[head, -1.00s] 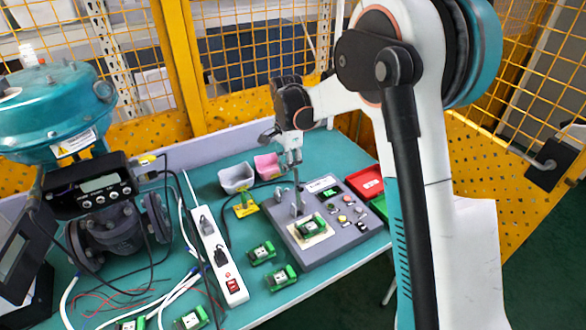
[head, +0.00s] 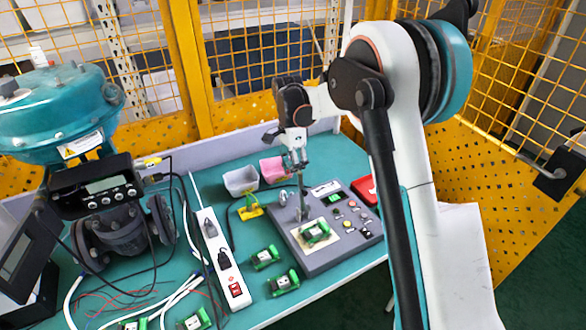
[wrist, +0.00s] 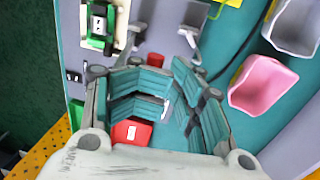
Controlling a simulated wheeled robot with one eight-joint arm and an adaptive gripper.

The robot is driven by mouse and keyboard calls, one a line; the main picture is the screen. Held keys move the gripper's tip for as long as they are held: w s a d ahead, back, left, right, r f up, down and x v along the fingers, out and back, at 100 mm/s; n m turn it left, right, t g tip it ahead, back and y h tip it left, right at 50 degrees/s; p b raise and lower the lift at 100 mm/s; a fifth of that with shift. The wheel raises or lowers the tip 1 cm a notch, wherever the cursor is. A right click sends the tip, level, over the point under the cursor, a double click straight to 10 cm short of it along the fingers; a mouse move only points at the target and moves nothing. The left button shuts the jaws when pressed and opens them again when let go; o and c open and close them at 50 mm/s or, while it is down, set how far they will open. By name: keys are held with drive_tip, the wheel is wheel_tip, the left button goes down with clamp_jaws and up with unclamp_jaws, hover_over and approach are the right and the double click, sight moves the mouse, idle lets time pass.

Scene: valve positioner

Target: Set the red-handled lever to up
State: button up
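The grey control panel (head: 345,262) lies on the teal bench, with a green module on its pale plate and several buttons. My gripper (head: 297,166) points down over the panel's back left part. Just below it a thin grey upright part (head: 303,208) rises from the panel; I cannot tell whether they touch. A silver lever-like part (head: 282,197) sits at the panel's back left corner.
A grey bin (head: 240,180), a pink bin (head: 272,170) and a yellow part (head: 250,208) stand behind and left of the panel. A red tray (head: 364,188) is at right. A power strip (head: 218,250), cables and green modules lie left. A valve (head: 60,110) stands far left.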

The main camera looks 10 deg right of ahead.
drive_tip(key=shift+r, duration=0.15)
wheel_tip(320, 180, up, 12)
drive_tip(key=w, duration=0.1)
drive_tip(key=shift+w+a, duration=0.25)
idle(0.3)
drive_tip(key=s+d+r+n+t+b, duration=0.1)
drive_tip(key=s+d+r+n+t, duration=0.2)
drive_tip(key=s, duration=0.5)
drive_tip(key=s+d+r+n+t, duration=0.1)
drive_tip(key=s+r+n, duration=0.35)
drive_tip(key=s, duration=0.45)
drive_tip(key=s+d+f+n+t, duration=0.1)
drive_tip(key=s+f+n+t, duration=0.1)
drive_tip(key=s, duration=0.7)
drive_tip(key=s+d+f+n+t+b, duration=0.1)
drive_tip(key=s+f+n+t, duration=0.1)
drive_tip(key=s+f+n, duration=0.3)
drive_tip(key=s, duration=0.4)
drive_tip(key=shift+s+d+f+t+y, duration=0.2)
drive_tip(key=shift+d+t+y, duration=0.1)
drive_tip(key=shift+d+t, duration=0.1)
